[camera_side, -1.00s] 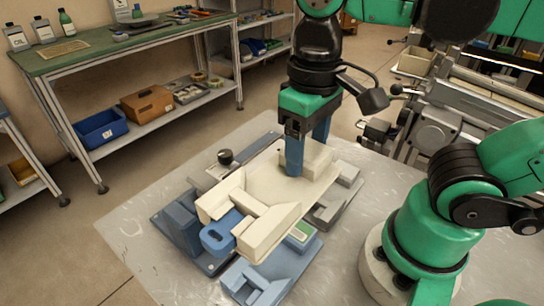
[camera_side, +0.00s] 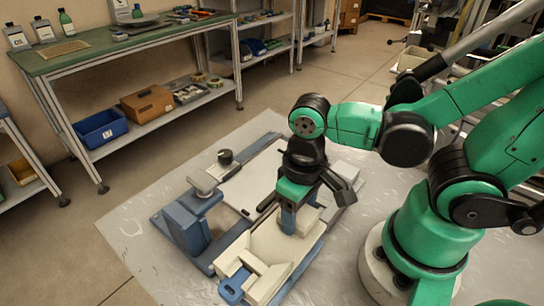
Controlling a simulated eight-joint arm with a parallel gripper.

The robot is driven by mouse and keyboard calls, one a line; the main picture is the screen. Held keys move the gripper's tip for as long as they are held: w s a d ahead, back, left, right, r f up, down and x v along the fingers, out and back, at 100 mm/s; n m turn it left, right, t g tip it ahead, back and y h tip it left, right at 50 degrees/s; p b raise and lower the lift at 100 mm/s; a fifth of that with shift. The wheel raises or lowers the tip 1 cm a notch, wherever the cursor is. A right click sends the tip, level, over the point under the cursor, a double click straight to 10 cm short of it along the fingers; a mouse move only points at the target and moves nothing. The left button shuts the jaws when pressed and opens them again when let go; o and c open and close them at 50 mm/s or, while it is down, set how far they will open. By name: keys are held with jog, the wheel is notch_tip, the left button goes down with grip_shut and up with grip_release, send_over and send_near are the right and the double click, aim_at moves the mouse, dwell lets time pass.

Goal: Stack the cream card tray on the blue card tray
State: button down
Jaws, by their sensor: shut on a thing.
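The cream card tray (camera_side: 272,242) has raised cream blocks and a blue handle (camera_side: 232,289) at its front. My gripper (camera_side: 289,220) is shut on a part near its rear and points down. The blue card tray (camera_side: 312,257) is almost wholly covered by the cream tray; a blue edge shows along the right side. The cream tray lies over it, roughly lined up. I cannot tell whether the two touch or a small gap is left.
A blue-grey fixture (camera_side: 186,229) with a pale flat plate (camera_side: 250,182) and a black knob (camera_side: 226,157) stands to the left and behind. The metal table (camera_side: 130,240) is bare at the front left. A green-topped bench (camera_side: 95,50) stands farther back.

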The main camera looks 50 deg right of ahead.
jog(key=shift+f, duration=0.8)
jog(key=shift+c, duration=0.8)
grip_release()
jog(key=shift+f, duration=0.1)
notch_tip(320, 180, up, 12)
jog(key=w+d+f+t, duration=0.2)
jog(key=w+d+t, duration=0.3)
jog(key=w+t, duration=0.2)
jog(key=shift+w+d, duration=0.2)
jog(key=shift+w, duration=0.65)
